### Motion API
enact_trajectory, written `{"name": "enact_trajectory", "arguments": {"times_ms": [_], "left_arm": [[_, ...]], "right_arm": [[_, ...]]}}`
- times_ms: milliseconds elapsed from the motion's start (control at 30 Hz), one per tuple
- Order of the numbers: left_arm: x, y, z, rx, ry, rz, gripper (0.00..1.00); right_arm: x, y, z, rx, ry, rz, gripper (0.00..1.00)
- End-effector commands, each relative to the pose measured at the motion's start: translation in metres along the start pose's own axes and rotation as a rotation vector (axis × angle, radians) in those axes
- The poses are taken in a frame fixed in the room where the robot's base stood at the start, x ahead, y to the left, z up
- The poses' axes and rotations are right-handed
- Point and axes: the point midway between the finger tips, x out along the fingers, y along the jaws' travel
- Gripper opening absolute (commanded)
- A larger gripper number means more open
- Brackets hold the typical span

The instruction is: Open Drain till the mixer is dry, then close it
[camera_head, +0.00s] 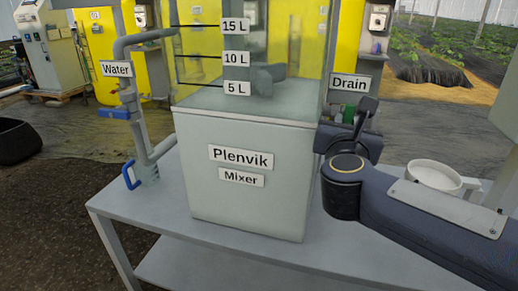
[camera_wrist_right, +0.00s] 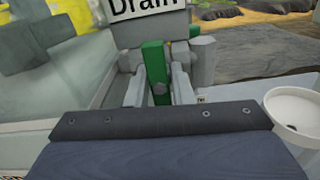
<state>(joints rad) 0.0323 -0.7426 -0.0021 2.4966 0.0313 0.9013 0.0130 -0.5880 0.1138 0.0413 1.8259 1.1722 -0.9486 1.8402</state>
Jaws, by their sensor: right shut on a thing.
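The Plenvik mixer (camera_head: 245,175) stands on the table, a clear tank above a pale grey body with 5 L, 10 L and 15 L marks. I cannot make out a liquid surface in it. The drain valve's green handle (camera_wrist_right: 155,68) stands upright in the right wrist view, below the Drain label (camera_wrist_right: 150,6). In the head view only a bit of the green handle (camera_head: 348,114) shows behind my gripper. My right gripper (camera_wrist_right: 161,88) is shut on the handle, one finger on each side. My left gripper is not in view.
The water pipe with a blue handle (camera_head: 130,176) stands left of the mixer. A white cup-like vessel (camera_head: 434,175) is on the table (camera_head: 215,240) at the right, behind my right arm; it also shows in the wrist view (camera_wrist_right: 296,112). The table's front left is bare.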

Motion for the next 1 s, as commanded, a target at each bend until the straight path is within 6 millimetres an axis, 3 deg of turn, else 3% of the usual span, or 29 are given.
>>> {"name": "enact_trajectory", "arguments": {"times_ms": [100, 133, 300, 600, 1000], "left_arm": [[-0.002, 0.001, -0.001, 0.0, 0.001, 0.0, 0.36], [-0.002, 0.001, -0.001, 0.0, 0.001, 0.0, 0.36], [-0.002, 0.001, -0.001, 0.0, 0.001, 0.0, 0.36], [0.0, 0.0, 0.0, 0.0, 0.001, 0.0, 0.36], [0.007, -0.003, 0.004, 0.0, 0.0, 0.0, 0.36]], "right_arm": [[0.0, 0.0, 0.001, 0.0, 0.002, -0.001, 0.01], [0.0, 0.0, 0.001, -0.001, 0.002, -0.001, 0.25], [0.0, 0.0, 0.001, -0.003, 0.001, -0.001, 0.44], [-0.003, 0.0, 0.0, -0.004, 0.0, 0.001, 0.44], [-0.042, 0.0, 0.0, -0.003, -0.001, 0.001, 0.44]]}}
